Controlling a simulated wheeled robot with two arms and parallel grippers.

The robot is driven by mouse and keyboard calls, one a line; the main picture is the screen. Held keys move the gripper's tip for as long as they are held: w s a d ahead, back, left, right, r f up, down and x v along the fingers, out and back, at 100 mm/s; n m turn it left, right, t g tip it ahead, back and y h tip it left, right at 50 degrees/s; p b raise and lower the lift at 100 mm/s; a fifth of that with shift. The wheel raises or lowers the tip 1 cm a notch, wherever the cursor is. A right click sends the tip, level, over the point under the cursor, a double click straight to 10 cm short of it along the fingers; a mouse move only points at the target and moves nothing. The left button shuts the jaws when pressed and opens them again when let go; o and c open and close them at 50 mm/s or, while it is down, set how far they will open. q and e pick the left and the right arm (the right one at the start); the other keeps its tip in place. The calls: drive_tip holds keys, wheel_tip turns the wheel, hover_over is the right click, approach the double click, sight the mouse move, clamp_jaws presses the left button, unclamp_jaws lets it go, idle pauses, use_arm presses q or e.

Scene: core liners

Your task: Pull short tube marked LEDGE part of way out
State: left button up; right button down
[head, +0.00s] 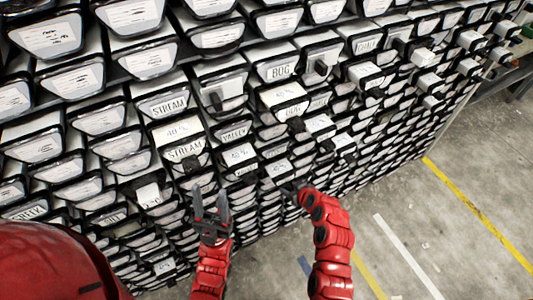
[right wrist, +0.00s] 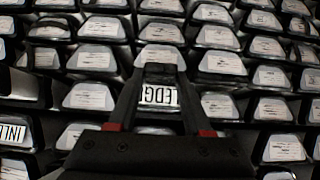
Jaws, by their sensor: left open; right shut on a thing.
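A tube end (right wrist: 158,96) with a white label sits between the fingers in the right wrist view. Its letters read "EDG", with the ends of the word covered by the fingers. My right gripper (right wrist: 158,78) is shut on this tube, one finger on each side. In the head view my right gripper (head: 290,187) reaches against the rack low in the middle; the tube it holds cannot be made out there. My left gripper (head: 210,192) is open and empty, its fingers pointing up in front of the rack.
A large rack of labelled tubes fills the view. In the right wrist view a tube marked INLE (right wrist: 12,133) is at the left. Concrete floor (head: 450,230) lies open at the right.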

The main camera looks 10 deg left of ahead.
idle(0.3)
drive_tip(key=s+d+b, duration=0.8)
drive_tip(key=s+d, duration=0.1)
drive_tip(key=s, duration=0.3)
drive_tip(key=shift+s+b, duration=0.3)
idle(0.6)
drive_tip(key=shift+c, duration=1.2)
unclamp_jaws()
drive_tip(key=shift+d, duration=0.1)
